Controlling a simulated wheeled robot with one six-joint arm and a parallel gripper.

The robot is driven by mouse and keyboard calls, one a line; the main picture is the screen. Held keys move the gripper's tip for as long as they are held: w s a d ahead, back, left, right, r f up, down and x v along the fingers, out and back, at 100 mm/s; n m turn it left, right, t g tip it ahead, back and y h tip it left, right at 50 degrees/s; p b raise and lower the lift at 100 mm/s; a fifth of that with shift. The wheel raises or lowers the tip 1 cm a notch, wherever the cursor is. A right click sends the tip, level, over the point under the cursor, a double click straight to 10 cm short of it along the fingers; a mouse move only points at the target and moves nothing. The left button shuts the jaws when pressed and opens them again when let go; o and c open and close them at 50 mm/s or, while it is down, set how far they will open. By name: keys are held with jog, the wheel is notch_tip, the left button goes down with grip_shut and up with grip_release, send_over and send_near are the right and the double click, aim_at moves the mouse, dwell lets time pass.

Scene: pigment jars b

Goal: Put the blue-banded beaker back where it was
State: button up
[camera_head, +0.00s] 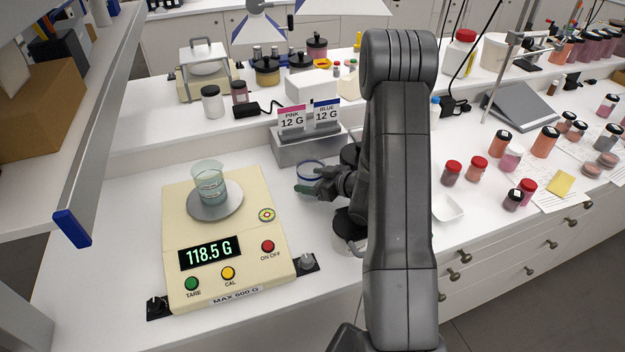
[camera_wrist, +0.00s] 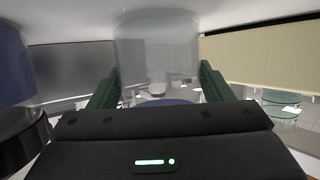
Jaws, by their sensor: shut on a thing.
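The blue-banded beaker (camera_head: 311,165) is clear glass with a blue band near its top in the head view. It is right of the scale, in front of the sign stand. My gripper (camera_head: 311,189) is shut on it. In the wrist view my green fingers (camera_wrist: 160,88) sit on either side of the clear beaker (camera_wrist: 158,50), with blue showing low on it. I cannot tell whether its base touches the bench. Another glass beaker (camera_head: 208,180), greenish, stands on the pan of the cream scale (camera_head: 182,225), which reads 118.5 G.
A grey stand (camera_head: 288,153) behind the beaker carries PINK 12 G (camera_head: 291,117) and BLUE 12 G (camera_head: 326,111) cards. Dark round-topped items beside the stand are partly hidden by my arm. A white tray (camera_head: 448,208) and several red-lidded jars lie to the right.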

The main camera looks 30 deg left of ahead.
jog(key=shift+f, duration=0.15)
jog(key=o, duration=1.2)
jog(key=shift+o, duration=0.2)
jog(key=b+v, duration=0.1)
jog(key=v, duration=1.1)
jog(key=shift+b, duration=0.35)
jog(key=shift+a, duration=0.1)
jog(key=p+x, duration=0.1)
jog(key=x, duration=1.1)
jog(key=shift+p, duration=0.35)
jog(key=shift+r, duration=0.65)
